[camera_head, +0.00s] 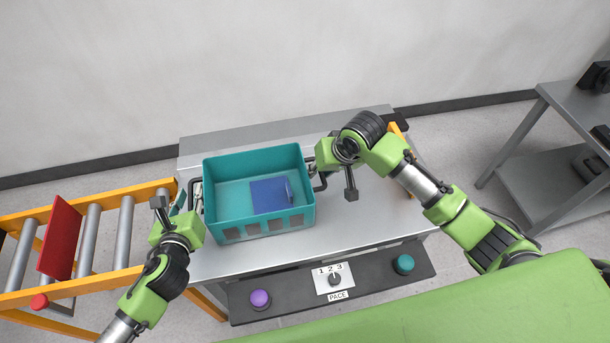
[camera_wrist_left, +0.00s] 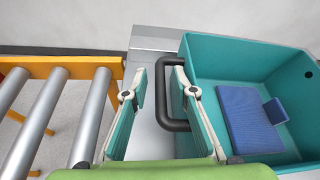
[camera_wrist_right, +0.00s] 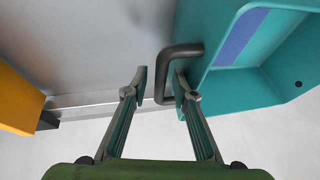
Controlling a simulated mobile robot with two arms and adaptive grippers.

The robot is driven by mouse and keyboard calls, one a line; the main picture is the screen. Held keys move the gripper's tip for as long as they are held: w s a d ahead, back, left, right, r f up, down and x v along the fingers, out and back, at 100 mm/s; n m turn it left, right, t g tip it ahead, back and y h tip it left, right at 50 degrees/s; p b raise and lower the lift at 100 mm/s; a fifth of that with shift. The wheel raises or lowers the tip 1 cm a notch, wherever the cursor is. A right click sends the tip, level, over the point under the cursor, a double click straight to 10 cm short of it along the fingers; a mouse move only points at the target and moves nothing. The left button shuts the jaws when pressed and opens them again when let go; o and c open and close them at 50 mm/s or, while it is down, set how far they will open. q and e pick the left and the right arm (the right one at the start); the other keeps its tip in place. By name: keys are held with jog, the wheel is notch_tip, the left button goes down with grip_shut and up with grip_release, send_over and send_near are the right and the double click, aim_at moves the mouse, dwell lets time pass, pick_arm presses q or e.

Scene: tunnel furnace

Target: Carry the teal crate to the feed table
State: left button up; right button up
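The teal crate (camera_head: 259,228) sits upright on a grey metal table (camera_head: 370,215), with a flat blue piece (camera_head: 270,195) inside. It has a dark handle on each short side. My left gripper (camera_head: 190,197) is at the crate's left side. In the left wrist view its fingers (camera_wrist_left: 160,85) are apart, with the outer bar of the left handle (camera_wrist_left: 163,105) between them. My right gripper (camera_head: 320,172) is at the right side. In the right wrist view its fingers (camera_wrist_right: 158,80) are apart, with the right handle (camera_wrist_right: 162,75) between them. Neither visibly clamps its handle.
A roller conveyor with an orange frame (camera_head: 85,290) and a red plate (camera_head: 60,238) is at the left. The table's front panel has a purple button (camera_head: 260,299), a PACE dial (camera_head: 335,279) and a teal button (camera_head: 404,264). A grey shelf (camera_head: 560,175) stands right, past open floor.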

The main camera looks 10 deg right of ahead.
jog(key=shift+s+r, duration=0.1)
jog(key=shift+r, duration=0.05)
pick_arm(q)
jog(key=v, duration=1.1)
jog(key=shift+s, duration=0.2)
pick_arm(e)
jog(key=v, duration=1.1)
jog(key=shift+s+r, duration=0.2)
jog(key=shift+r, duration=0.1)
pick_arm(q)
jog(key=shift+r, duration=0.1)
pick_arm(e)
jog(key=shift+d, duration=0.1)
